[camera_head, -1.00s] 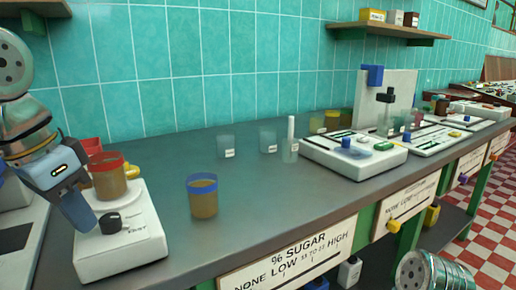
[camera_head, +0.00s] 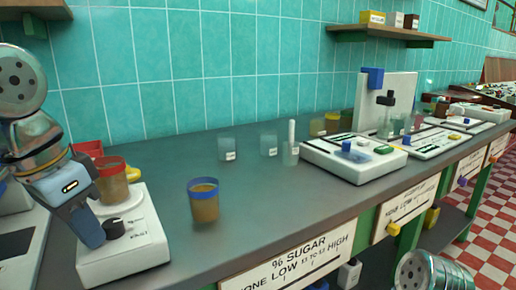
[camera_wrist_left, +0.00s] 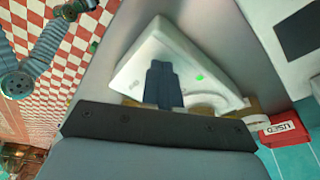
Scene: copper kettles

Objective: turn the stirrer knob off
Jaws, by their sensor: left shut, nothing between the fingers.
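The white stirrer (camera_head: 150,252) stands on the counter at the left in the head view. Its black knob (camera_head: 116,229) is on the front face. A red-rimmed beaker of brown liquid (camera_head: 112,188) sits on its round plate. My left gripper (camera_head: 95,232) is shut and empty, its fingertips close beside the knob on the left; I cannot tell whether they touch it. In the left wrist view, the shut fingers (camera_wrist_left: 162,88) lie over the white stirrer (camera_wrist_left: 150,45), and the knob is hidden. A green light (camera_wrist_left: 200,77) shows on the stirrer.
A blue-rimmed beaker (camera_head: 204,204) stands right of the stirrer. A red box (camera_wrist_left: 286,132) is behind it. Clear beakers (camera_head: 227,149) stand farther back, and another white device (camera_head: 350,162) is to the right. The counter's middle is mostly clear.

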